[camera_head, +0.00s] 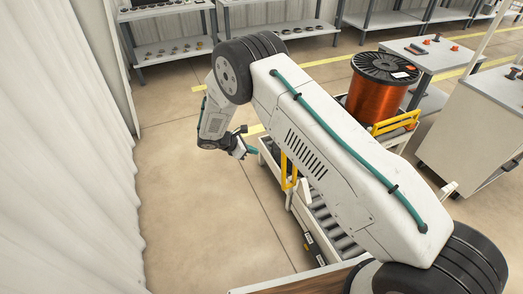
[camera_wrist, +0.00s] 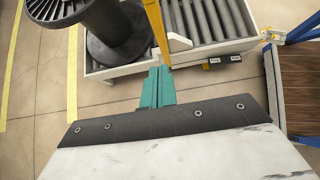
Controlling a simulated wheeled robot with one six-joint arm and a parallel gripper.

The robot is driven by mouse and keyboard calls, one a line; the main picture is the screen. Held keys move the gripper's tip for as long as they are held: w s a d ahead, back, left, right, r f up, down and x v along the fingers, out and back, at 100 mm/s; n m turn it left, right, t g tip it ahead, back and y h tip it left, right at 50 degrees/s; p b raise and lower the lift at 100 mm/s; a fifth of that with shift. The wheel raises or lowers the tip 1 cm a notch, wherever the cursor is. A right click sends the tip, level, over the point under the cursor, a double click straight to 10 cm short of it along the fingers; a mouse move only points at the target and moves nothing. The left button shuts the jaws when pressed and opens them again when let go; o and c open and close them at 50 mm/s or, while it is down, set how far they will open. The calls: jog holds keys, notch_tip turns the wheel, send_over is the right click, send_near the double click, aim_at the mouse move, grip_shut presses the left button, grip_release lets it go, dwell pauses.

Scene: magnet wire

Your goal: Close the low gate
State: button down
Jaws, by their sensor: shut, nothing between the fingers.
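A low yellow gate (camera_head: 288,171) stands at the conveyor, partly hidden behind my arm in the head view. In the wrist view a yellow bar (camera_wrist: 155,27) runs from the top edge down to just above my fingertips, between a black spool and the rollers. My gripper (camera_head: 251,150) is at the left end of the conveyor, to the left of the gate. In the wrist view its teal fingers (camera_wrist: 158,75) are shut together and empty. Their tips are near the bar's lower end; I cannot tell whether they touch it.
The roller conveyor (camera_wrist: 210,22) has a pale side rail. A black spool (camera_wrist: 112,45) stands left of the bar. A copper wire spool (camera_head: 375,101) stands behind my arm, beside another yellow frame (camera_head: 396,122). A white curtain (camera_head: 60,150) borders the left; the floor (camera_head: 195,225) between is clear.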

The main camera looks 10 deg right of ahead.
aim_at(282, 154)
jog(key=d+f, duration=0.1)
jog(key=d, duration=0.2)
jog(key=w+d+f, duration=0.1)
jog(key=d+f, duration=0.1)
jog(key=d, duration=0.2)
jog(key=w+d+f, duration=0.1)
jog(key=d+f, duration=0.1)
jog(key=d, duration=0.1)
jog(key=shift+d+f, duration=0.15)
jog(key=shift+d, duration=0.1)
